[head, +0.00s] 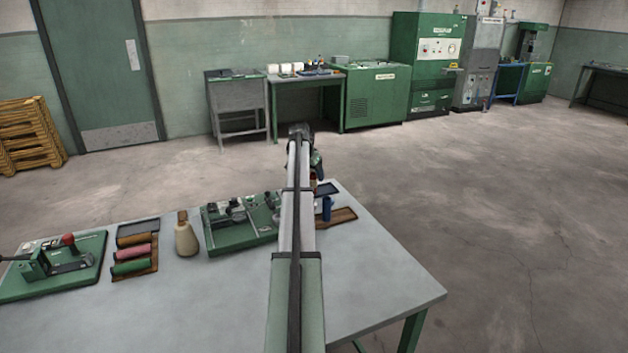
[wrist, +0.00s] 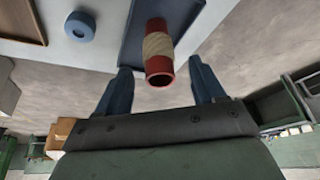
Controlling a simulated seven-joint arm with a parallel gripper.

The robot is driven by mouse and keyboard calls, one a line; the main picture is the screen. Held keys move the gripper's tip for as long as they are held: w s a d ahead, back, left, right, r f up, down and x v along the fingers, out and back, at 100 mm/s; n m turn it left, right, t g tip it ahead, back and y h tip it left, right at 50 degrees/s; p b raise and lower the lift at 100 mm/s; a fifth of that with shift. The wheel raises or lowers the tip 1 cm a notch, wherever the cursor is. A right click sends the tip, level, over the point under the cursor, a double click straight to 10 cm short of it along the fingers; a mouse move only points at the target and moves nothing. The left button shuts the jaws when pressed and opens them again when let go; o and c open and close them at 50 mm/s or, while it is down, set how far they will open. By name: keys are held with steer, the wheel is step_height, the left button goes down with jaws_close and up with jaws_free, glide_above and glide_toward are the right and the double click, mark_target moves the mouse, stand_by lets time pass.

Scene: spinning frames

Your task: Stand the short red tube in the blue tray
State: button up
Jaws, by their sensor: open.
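The short red tube (wrist: 155,24) has a tan wrapped band round its middle and an open end that faces the wrist camera. In the wrist view it is over or in the blue tray (wrist: 192,12); I cannot tell whether its far end rests on the tray floor. My gripper (wrist: 160,72) is open, with one blue finger on each side of the tube and a visible gap on both sides. In the head view the tray (head: 328,189) shows at the far table edge, right of my arm, which hides most of the tube and gripper.
A blue cylinder (head: 326,208) stands near a brown wooden tray (head: 345,215); a round blue ring-like top (wrist: 80,26) shows in the wrist view. The front right tabletop is clear.

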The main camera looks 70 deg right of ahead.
steer(key=v, duration=0.8)
steer(key=shift+o, duration=0.2)
steer(key=shift+o, duration=0.7)
steer(key=shift+w, duration=0.1)
steer(key=o, duration=0.4)
steer(key=w+r, duration=0.4)
steer(key=r, duration=0.1)
steer(key=shift+w+d+r+t, duration=0.2)
steer(key=shift+d+r+t, duration=0.05)
steer(key=shift+d+t, duration=0.2)
steer(key=w+a+r+m+y, duration=0.2)
steer(key=a+m+y, duration=0.25)
steer(key=m, duration=0.25)
step_height(320, 180, down, 10)
steer(key=shift+a, duration=0.4)
steer(key=shift+w+f, duration=0.1)
step_height(320, 180, up, 10)
